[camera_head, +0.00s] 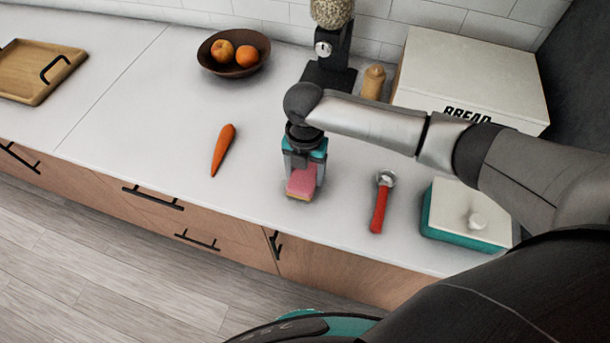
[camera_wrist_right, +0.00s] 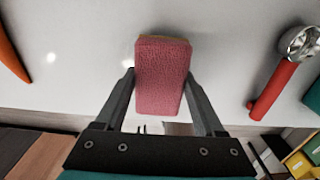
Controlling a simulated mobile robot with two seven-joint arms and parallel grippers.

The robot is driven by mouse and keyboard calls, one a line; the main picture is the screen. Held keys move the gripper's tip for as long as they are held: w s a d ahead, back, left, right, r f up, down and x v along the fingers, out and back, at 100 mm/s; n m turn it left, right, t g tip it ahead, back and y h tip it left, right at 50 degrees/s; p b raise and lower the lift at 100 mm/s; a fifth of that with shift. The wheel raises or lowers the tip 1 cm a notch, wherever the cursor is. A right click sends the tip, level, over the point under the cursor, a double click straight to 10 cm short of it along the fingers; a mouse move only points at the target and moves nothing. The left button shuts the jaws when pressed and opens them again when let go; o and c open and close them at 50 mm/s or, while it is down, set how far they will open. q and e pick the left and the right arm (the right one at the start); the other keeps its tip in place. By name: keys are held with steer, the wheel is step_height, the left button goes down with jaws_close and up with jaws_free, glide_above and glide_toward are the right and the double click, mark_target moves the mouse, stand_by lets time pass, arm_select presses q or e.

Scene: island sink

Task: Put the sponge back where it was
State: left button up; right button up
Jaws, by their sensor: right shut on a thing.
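A pink sponge (camera_head: 301,182) with a yellowish underside is between the fingers of my right gripper (camera_head: 304,180). In the right wrist view the sponge (camera_wrist_right: 162,76) sits between the two fingertips of the gripper (camera_wrist_right: 162,88), which is shut on it. The gripper points down over the front part of the white counter (camera_head: 150,170). I cannot tell whether the sponge touches the counter. My left gripper is not in view.
A carrot (camera_head: 222,151) lies left of the gripper. A red-handled scoop (camera_head: 381,202) and a teal box with a white lid (camera_head: 468,213) are to the right. A fruit bowl (camera_head: 233,54), a grinder (camera_head: 331,45) and a bread box (camera_head: 470,78) stand behind.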

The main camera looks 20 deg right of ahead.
mark_target(305, 172)
steer(key=shift+f, duration=0.9)
steer(key=shift+f, duration=0.15)
steer(key=o, duration=1.3)
step_height(305, 172, up, 12)
steer(key=shift+r+p, duration=0.15)
steer(key=shift+p, duration=0.25)
